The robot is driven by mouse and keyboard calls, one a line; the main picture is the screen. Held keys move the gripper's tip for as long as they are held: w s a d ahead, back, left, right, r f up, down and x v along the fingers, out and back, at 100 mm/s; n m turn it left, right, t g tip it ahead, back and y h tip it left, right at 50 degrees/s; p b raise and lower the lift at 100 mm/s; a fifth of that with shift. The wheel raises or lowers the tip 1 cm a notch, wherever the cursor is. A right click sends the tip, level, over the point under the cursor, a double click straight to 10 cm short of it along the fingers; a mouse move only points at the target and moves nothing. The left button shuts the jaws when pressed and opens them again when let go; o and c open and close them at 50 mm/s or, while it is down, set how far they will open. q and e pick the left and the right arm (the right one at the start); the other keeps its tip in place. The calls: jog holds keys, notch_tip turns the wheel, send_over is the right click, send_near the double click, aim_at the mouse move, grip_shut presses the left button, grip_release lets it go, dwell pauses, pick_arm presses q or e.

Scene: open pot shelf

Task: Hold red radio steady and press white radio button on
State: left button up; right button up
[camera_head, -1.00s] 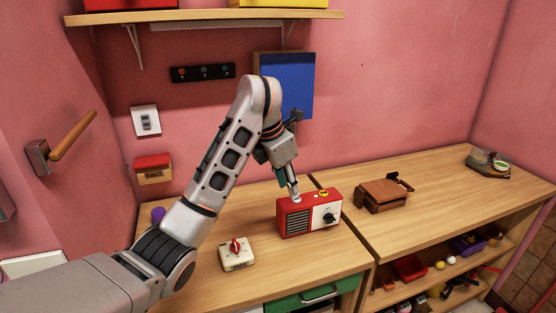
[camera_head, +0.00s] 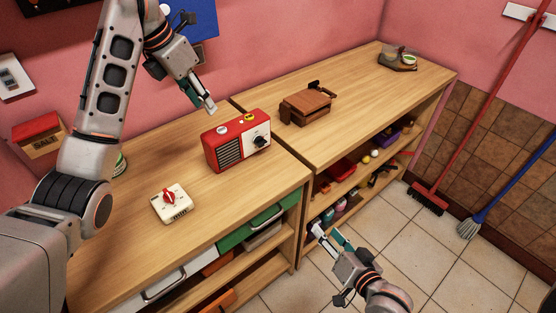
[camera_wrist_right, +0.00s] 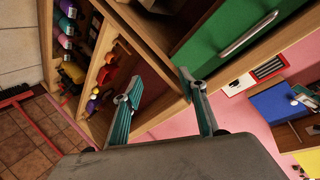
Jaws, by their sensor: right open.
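The red radio (camera_head: 238,139) stands upright on the wooden counter in the head view. Its front has a dark grille and a white panel with a black knob. A whitish button (camera_head: 222,129) and a yellow button (camera_head: 250,117) sit on its top. My left gripper (camera_head: 208,104) hangs above and behind the radio, apart from it; its finger gap is unclear. My right gripper (camera_head: 328,234) is open and empty, low in front of the shelves, well away from the radio. Its spread fingers also show in the right wrist view (camera_wrist_right: 160,88), where the radio cannot be made out.
A white timer with a red knob (camera_head: 171,203) stands left of the radio. A brown wooden box (camera_head: 306,106) lies on the counter to the right. Shelves and a green drawer (camera_head: 262,222) are below the counter. A broom (camera_head: 428,198) and mop lean at the right.

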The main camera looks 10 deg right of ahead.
jog(key=w+d+r+m+t, duration=0.1)
jog(key=w+r+m+t, duration=0.3)
jog(key=w+r+m, duration=0.65)
jog(key=w+d+r+m+t, duration=0.1)
jog(key=w+r+m+t, duration=0.2)
jog(key=w+r+m, duration=0.8)
jog(key=m+g+y, duration=0.3)
jog(key=g+y, duration=0.2)
send_near(263, 145)
jog(key=shift+w+a+f, duration=0.15)
jog(key=shift+w+a, duration=0.05)
jog(key=shift+w, duration=0.6)
jog(key=shift+w+a+f, duration=0.1)
jog(key=shift+a, duration=0.15)
jog(key=shift+x, duration=3.7)
